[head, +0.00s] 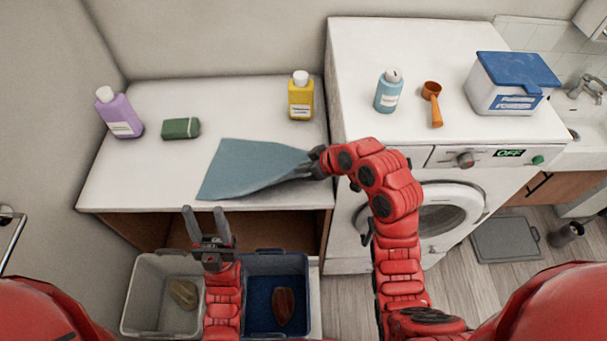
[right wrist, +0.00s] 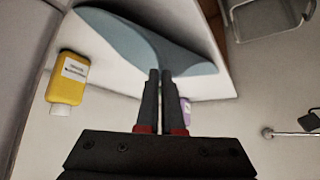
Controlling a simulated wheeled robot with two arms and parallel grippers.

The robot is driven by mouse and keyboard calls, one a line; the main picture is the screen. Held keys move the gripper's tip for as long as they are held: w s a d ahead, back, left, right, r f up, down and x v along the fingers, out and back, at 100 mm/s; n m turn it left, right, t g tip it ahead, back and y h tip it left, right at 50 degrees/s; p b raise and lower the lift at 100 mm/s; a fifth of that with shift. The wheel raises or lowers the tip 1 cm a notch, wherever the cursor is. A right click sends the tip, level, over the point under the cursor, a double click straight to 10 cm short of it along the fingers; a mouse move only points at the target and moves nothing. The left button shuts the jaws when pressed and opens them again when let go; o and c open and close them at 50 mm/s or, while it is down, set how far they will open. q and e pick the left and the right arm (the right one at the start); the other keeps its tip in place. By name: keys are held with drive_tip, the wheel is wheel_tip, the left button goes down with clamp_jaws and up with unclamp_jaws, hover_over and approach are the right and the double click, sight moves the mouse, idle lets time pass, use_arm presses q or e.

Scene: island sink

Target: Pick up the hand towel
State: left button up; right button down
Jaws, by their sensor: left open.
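The blue-grey hand towel (head: 245,170) lies on the white counter, spread at its left end and gathered to a narrow end at the right. My right gripper (head: 314,165) is at that narrow end, with its jaws closed on the cloth. The right wrist view shows the towel (right wrist: 140,42) drawn into a fold at the fingertips (right wrist: 160,74). The fingers hide the pinched part. My left gripper (head: 207,218) is open and empty, in front of the counter and above the bins.
A purple bottle (head: 120,113), green sponge (head: 181,128) and yellow bottle (head: 301,96) stand behind the towel. A grey bin (head: 135,300) and blue bin (head: 300,320) are below. The washing machine (head: 400,130) at right carries a blue bottle (head: 388,92), orange scoop (head: 432,103) and detergent tub (head: 505,85).

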drive_tip(key=shift+r, duration=0.25)
wheel_tip(320, 180, up, 36)
drive_tip(key=p, duration=0.7)
drive_tip(key=shift+p, duration=0.3)
drive_tip(key=shift+s+f, duration=0.1)
drive_tip(key=shift+f, duration=0.05)
